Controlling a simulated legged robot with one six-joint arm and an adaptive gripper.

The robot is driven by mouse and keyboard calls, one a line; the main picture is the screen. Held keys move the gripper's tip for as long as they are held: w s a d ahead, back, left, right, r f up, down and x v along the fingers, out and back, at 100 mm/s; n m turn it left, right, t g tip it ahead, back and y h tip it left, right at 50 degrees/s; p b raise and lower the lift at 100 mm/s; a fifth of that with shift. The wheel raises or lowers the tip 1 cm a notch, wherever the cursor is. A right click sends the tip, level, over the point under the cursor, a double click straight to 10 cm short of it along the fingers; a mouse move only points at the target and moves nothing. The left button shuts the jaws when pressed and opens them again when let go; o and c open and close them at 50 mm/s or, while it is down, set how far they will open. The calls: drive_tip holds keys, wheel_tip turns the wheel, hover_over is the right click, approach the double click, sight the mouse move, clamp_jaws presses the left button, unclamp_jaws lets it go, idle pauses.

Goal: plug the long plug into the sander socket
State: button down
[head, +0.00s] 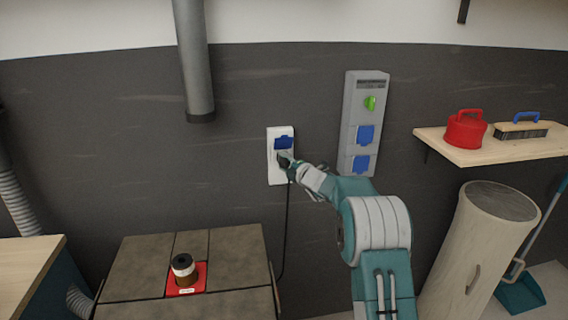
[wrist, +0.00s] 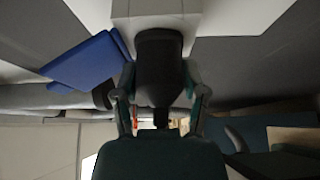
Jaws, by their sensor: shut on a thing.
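My gripper (head: 287,160) is at the white wall socket box (head: 279,177), just below its raised blue lid (head: 284,143). In the wrist view my gripper (wrist: 159,78) is shut on the black long plug (wrist: 158,58), one finger on each side of it. The plug's far end meets the pale socket box (wrist: 150,8) at the top of that view. The blue lid (wrist: 85,62) stands open to the left there. I cannot tell how deep the plug sits, as its end and the socket opening are hidden. A black cable (head: 287,225) hangs from the plug.
A grey panel (head: 350,125) with a green knob and two blue lids is on the wall to the right. A table with a spindle (head: 184,267) on a red plate stands below left. A grey pipe (head: 193,60) hangs above. A shelf (head: 480,150) holds a red object and a brush.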

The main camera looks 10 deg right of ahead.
drive_tip(key=shift+c, duration=0.3)
unclamp_jaws()
drive_tip(key=v, duration=1.2)
drive_tip(key=s+a+r+n+g, duration=0.25)
drive_tip(key=s+a+n, duration=0.25)
drive_tip(key=s+n, duration=0.35)
drive_tip(key=s+a+r+n+g, duration=0.2)
drive_tip(key=s+a+n+g, duration=0.2)
drive_tip(key=s+n, duration=0.4)
drive_tip(key=s+a+r+n+g, duration=0.25)
drive_tip(key=s+a+n, duration=0.35)
drive_tip(key=n, duration=0.4)
drive_tip(key=s+d+f+n+h, duration=0.1)
drive_tip(key=s+d+n+h, duration=0.2)
drive_tip(key=s+n, duration=0.4)
drive_tip(key=s+d+f+n+h, duration=0.2)
drive_tip(key=s+d+n+h, duration=0.1)
drive_tip(key=s+n, duration=0.4)
drive_tip(key=s+d+f+n+g+h, duration=0.1)
drive_tip(key=s+d+n+h, duration=0.1)
drive_tip(key=s+n, duration=0.5)
drive_tip(key=shift+s+d+f+n+h, duration=0.2)
drive_tip(key=shift+s+d+n+h, duration=0.2)
drive_tip(key=shift+s+d, duration=0.25)
